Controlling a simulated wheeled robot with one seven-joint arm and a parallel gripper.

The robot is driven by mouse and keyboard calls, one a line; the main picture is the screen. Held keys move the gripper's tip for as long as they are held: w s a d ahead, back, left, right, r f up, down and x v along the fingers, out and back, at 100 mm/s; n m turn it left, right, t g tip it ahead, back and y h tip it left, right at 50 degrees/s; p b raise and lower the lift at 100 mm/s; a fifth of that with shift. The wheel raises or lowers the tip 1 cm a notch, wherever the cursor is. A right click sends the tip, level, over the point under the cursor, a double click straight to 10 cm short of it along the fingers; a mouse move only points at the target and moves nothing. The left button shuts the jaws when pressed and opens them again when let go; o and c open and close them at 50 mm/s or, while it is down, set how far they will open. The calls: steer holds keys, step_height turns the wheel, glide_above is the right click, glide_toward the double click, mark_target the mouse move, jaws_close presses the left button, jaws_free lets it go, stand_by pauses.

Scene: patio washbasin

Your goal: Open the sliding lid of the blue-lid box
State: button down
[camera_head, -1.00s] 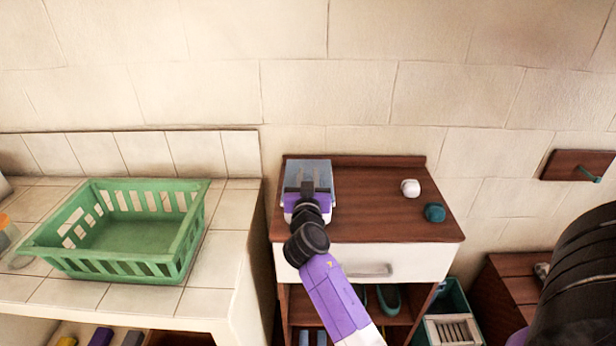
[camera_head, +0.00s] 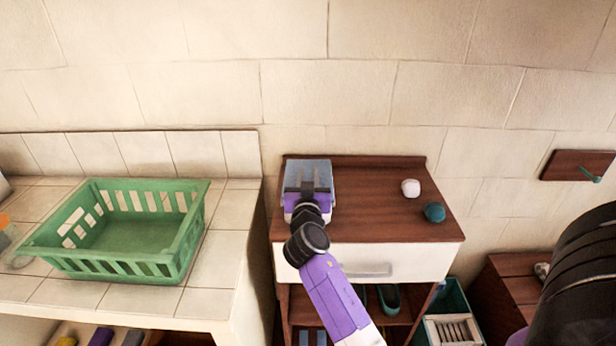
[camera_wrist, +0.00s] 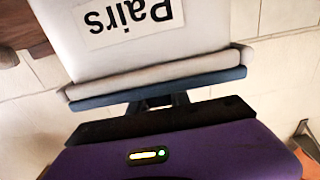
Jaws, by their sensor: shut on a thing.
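The blue-lid box (camera_head: 309,170) stands at the back left of the brown cabinet top in the head view. In the wrist view its pale body (camera_wrist: 105,45) appears upside down, with a label reading "Pairs", a grey rim, and the blue lid (camera_wrist: 160,87) along its lower edge. My gripper (camera_head: 306,186) is over the front part of the box in the head view. In the wrist view my gripper (camera_wrist: 165,103) is shut at the lid's edge. The exact grip point is partly hidden by the dark fingers. I see no clear opening under the lid.
A white object (camera_head: 411,188) and a teal object (camera_head: 434,212) sit on the right of the brown cabinet top (camera_head: 370,200). A green basket (camera_head: 130,240) stands on the tiled counter at left. The wall is close behind the box.

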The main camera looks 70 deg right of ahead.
steer(key=s+d+p, duration=0.1)
steer(key=s+d, duration=0.2)
steer(key=s, duration=0.5)
steer(key=shift+s+d, duration=0.25)
steer(key=shift+d, duration=0.05)
steer(key=c, duration=1.2)
jaws_free()
steer(key=shift+a, duration=0.15)
steer(key=b+v, duration=0.3)
steer(key=v, duration=0.4)
steer(key=shift+s+a, duration=0.15)
steer(key=shift+a, duration=0.1)
